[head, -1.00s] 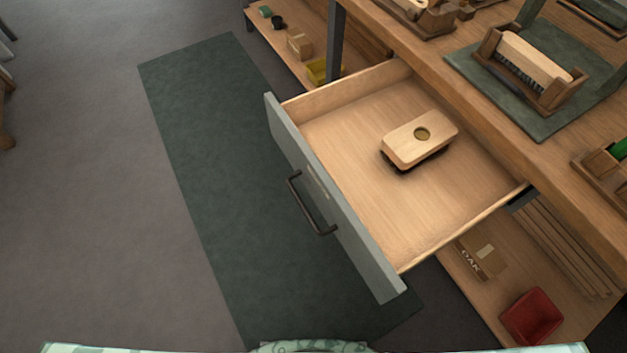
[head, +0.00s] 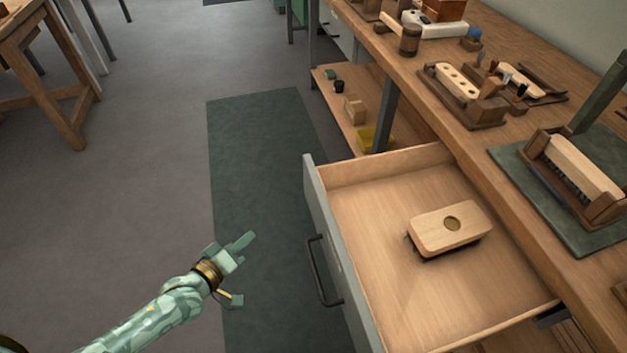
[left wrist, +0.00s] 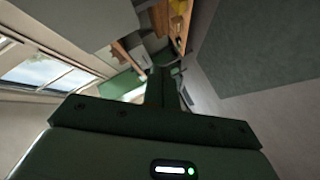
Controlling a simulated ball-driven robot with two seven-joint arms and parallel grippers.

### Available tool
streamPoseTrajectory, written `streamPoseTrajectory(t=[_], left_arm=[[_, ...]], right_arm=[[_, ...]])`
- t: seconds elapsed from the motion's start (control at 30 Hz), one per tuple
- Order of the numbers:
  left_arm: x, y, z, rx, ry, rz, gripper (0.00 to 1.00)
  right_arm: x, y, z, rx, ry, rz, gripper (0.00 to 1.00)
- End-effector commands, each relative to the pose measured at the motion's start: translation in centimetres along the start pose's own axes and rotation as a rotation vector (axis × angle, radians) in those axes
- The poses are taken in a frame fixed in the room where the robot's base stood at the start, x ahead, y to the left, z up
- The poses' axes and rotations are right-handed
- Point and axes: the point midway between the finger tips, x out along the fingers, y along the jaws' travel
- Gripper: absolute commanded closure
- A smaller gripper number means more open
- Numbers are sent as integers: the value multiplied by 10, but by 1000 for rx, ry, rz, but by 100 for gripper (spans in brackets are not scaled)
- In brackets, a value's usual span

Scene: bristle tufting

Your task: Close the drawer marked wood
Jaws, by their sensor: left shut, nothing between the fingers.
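A drawer with a grey front (head: 327,235) and a dark bar handle (head: 318,270) stands pulled out from under the wooden bench. No word can be read on its front from here. A wooden block brush (head: 447,229) with dark bristles lies inside on the drawer floor. My left gripper (head: 245,240) is shut and empty, in the air left of the drawer front and apart from the handle. In the left wrist view its dark fingers (left wrist: 158,88) are together with nothing held. My right gripper is not in view.
The bench top (head: 480,150) carries brush blocks in wooden holders and a green mat (head: 520,190). A lower shelf (head: 335,105) beyond the drawer holds small boxes and a yellow tray. A dark green floor mat (head: 262,130) lies clear before the bench.

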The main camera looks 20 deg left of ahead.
Motion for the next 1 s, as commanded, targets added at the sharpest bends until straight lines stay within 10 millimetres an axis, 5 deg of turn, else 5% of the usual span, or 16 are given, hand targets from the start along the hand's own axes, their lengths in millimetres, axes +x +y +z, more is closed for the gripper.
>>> streamPoseTrajectory(t=[0.03, 0.13, 0.37, 0.83, 1.0], left_arm=[[3, 35, -18, -160, 46, 93, 100], [1, 76, -41, -485, 104, 224, 100], [9, 77, -47, -640, 115, 248, 100], [100, 92, -61, -636, 114, 245, 100], [116, 107, -50, -636, 113, 244, 100]], right_arm=[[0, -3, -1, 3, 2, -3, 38], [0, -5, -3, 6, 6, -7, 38], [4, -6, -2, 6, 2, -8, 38], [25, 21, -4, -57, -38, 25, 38], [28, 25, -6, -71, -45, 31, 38]])
